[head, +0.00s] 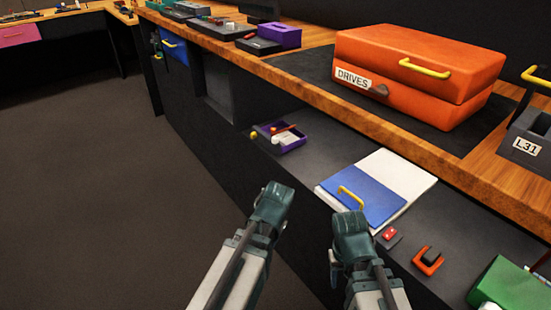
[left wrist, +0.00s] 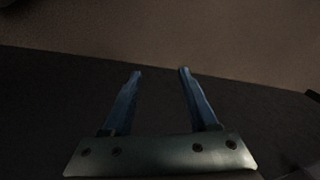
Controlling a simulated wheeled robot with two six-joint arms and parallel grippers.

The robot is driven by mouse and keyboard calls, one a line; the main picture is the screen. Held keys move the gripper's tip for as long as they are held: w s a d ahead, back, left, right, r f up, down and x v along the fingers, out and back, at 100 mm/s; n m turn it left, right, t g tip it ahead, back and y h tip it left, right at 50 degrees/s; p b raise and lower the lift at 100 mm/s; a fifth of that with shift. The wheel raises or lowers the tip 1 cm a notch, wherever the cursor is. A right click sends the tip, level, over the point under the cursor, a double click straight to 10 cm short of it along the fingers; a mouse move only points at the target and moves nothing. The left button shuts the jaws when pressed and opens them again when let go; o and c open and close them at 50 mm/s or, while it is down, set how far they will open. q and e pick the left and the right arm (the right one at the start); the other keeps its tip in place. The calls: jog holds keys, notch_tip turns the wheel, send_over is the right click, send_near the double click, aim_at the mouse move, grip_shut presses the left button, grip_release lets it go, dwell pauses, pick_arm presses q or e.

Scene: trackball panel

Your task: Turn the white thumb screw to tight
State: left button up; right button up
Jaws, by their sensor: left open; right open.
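I cannot make out a white thumb screw in either view. A small white item (head: 284,139) lies in a purple tray (head: 297,146) on the lower shelf, too small to identify. My left gripper (left wrist: 160,71) is open and empty in the left wrist view, its two blue fingers apart over a dark surface. In the head view it shows as a teal end (head: 272,201) in front of the shelf. My right gripper (head: 350,222) is open, below the blue and white panel in the picture; its fingertips are hard to see.
An orange DRIVES case (head: 405,75) stands on the wooden counter (head: 385,128). The lower shelf holds a blue and white panel (head: 405,180) with a yellow handle, a red button block (head: 389,236), an orange-black block (head: 428,260) and a green box (head: 510,288). Floor at left is clear.

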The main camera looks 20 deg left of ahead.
pick_arm(q)
notch_tip(320, 180, down, 3)
jog(key=w+a+m+y+b, duration=0.1)
jog(key=w+a+m+b, duration=0.1)
jog(key=m+t+y+b, duration=0.2)
jog(key=m+t+y, duration=0.85)
jog(key=m, duration=1.25)
send_near(276, 140)
jog(key=w+a+t+h, duration=0.1)
jog(key=w+a, duration=0.3)
jog(key=w+a+t+h, duration=0.1)
jog(key=w+a+h, duration=0.1)
jog(key=w+a, duration=0.1)
jog(key=shift+w+a+r, duration=0.15)
jog(key=shift+w+a, duration=0.25)
jog(key=shift+a, duration=0.2)
pick_arm(e)
notch_tip(276, 140, down, 6)
jog(key=shift+r, duration=0.15)
pick_arm(q)
grip_shut()
